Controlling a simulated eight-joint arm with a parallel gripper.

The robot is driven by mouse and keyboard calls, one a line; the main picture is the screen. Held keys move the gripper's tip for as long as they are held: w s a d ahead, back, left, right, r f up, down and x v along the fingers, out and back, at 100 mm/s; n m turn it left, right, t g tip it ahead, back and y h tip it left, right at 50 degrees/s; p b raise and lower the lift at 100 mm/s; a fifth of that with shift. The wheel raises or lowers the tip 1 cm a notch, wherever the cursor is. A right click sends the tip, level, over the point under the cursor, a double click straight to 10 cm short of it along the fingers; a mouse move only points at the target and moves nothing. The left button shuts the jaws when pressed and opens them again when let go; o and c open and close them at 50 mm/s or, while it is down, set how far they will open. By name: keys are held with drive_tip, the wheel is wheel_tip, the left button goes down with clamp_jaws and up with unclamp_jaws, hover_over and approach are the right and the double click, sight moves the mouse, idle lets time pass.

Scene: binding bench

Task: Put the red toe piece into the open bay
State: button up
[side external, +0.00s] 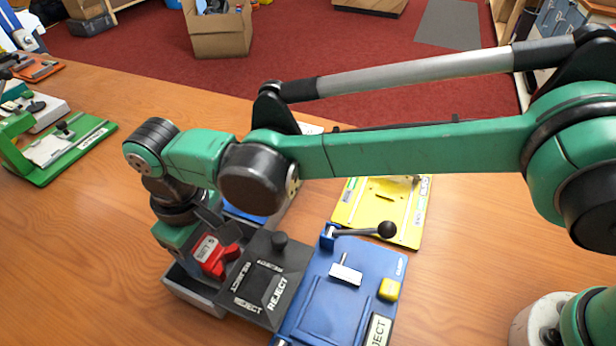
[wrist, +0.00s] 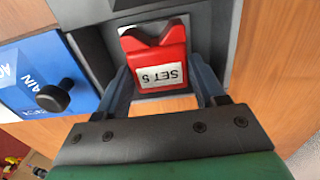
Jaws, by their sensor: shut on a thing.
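The red toe piece (side external: 215,259) has a notched end and a white "SET 5" label; it also shows in the wrist view (wrist: 153,52). My gripper (wrist: 162,82) is shut on it, with one dark finger at each side. The piece is at the open bay of a dark grey box (side external: 192,297), beside a black "REJECT" lid (side external: 252,299). In the wrist view, grey bay walls surround much of the piece. I cannot tell how far down it is or whether it touches the floor. My wrist hides part of the bay in the side view.
A blue "AGAIN" lid with a black knob (wrist: 54,97) covers the neighbouring bay. A blue clamp board (side external: 325,308) with a black-knobbed lever stands right of the box. A yellow board (side external: 402,226) lies behind. Bare wooden bench is at front left.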

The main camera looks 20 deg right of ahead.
drive_tip(key=o, duration=1.3)
drive_tip(key=shift+r, duration=0.1)
drive_tip(key=shift+r, duration=5.65)
